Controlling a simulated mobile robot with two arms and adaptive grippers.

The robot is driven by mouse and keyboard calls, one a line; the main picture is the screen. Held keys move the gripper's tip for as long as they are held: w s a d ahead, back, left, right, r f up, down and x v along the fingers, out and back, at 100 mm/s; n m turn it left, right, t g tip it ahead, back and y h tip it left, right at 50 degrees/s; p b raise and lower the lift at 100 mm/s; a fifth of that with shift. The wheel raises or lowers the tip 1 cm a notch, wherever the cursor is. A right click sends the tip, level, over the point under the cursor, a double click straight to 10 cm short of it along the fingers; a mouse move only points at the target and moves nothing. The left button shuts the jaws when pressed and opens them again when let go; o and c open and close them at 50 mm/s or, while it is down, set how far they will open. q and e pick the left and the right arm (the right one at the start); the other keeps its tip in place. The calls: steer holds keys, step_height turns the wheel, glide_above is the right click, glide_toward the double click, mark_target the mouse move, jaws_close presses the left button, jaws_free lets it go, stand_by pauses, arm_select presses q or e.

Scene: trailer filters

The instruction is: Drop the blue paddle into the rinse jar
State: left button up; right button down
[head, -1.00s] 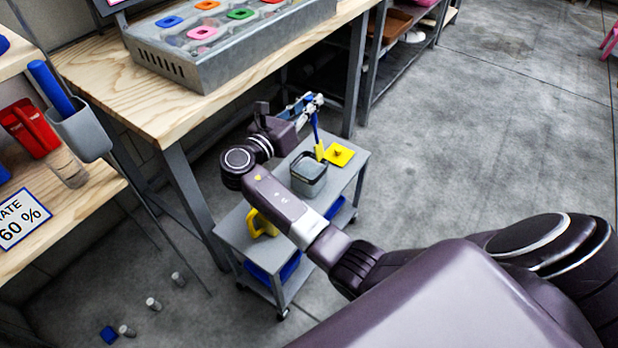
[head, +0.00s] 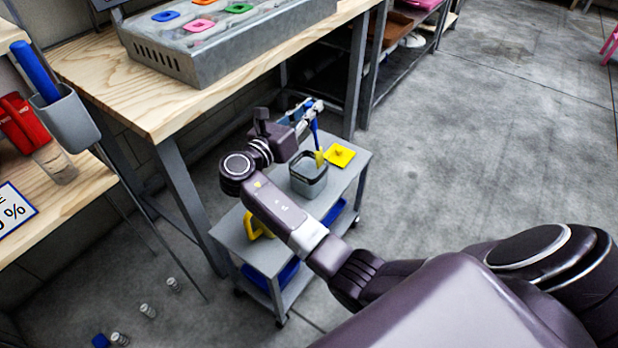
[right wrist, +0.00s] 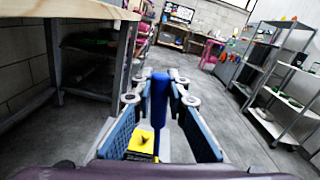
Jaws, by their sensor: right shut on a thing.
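The blue paddle (head: 314,130) has a blue handle and a yellow lower end. My right gripper (head: 309,110) is shut on its handle, which hangs nearly upright; the blue handle also shows between the fingers in the right wrist view (right wrist: 160,98). The rinse jar (head: 308,184), a grey see-through square jar without a lid, stands on the trolley. The paddle's yellow end shows at the jar's far right rim; I cannot tell if it is inside the rim or behind it. My left gripper is not in view.
A yellow square lid (head: 340,155) lies on the grey trolley (head: 236,236) beside the jar. A yellow-handled thing (head: 256,226) is near the trolley's front. The wooden workbench (head: 117,84) with a metal rack (head: 215,62) stands behind. Open floor lies right.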

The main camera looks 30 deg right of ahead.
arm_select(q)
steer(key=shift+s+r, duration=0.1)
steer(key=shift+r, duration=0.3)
arm_select(e)
steer(key=c, duration=1.8)
jaws_free()
steer(key=shift+f, duration=0.1)
steer(key=v, duration=1.2)
